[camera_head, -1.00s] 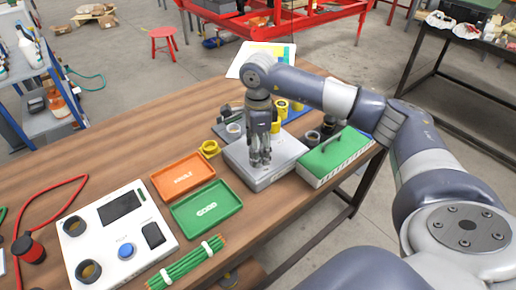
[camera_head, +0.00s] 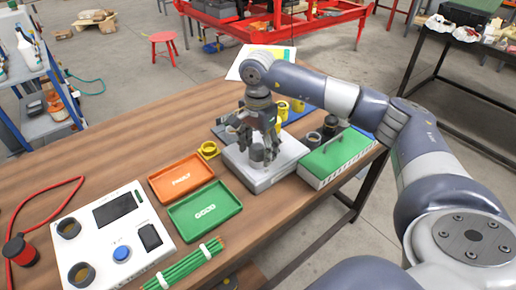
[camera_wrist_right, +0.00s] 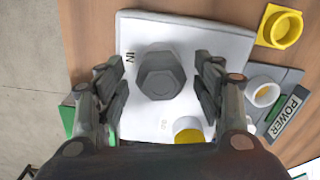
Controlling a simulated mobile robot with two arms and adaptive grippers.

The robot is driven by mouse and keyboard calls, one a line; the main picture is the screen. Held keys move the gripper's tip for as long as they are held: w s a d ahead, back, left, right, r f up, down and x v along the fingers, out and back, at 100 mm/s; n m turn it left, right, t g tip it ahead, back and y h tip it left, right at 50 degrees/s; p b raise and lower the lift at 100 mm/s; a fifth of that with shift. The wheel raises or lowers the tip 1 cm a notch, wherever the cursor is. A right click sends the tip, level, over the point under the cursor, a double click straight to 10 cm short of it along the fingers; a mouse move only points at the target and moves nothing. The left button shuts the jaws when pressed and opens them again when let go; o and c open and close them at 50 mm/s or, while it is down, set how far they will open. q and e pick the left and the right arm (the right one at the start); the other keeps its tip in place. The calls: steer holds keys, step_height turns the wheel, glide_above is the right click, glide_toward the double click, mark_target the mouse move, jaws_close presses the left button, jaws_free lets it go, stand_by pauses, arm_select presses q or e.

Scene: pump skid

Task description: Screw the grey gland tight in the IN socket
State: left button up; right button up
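The grey gland (camera_wrist_right: 160,76) is a dark hexagonal piece on the white box (camera_wrist_right: 145,118), beside the printed IN label. It appears upright from above; how deep it sits in the socket cannot be seen. In the head view the gland (camera_head: 258,153) shows on the box (camera_head: 262,182) below the fingers. My right gripper (camera_wrist_right: 160,88) is open, with one finger on each side of the gland and a visible gap on both sides. It also shows in the head view (camera_head: 256,145), pointing down over the box. My left gripper is not in view.
A yellow fitting (camera_wrist_right: 188,131) sits on the same box. A yellow square holder (camera_wrist_right: 281,27) and a POWER plate (camera_wrist_right: 284,115) lie beside it. Orange FAULT (camera_head: 181,178) and green GOOD (camera_head: 205,211) trays lie left; a green-topped case (camera_head: 337,155) stands close right.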

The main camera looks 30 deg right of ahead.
steer(key=c, duration=1)
steer(key=m, duration=0.4)
steer(key=shift+m, duration=0.3)
steer(key=m+p, duration=0.1)
steer(key=m, duration=0.3)
steer(key=shift+m, duration=0.3)
steer(key=o, duration=1.1)
steer(key=shift+r, duration=0.15)
step_height(320, 180, up, 12)
steer(key=shift+f, duration=0.15)
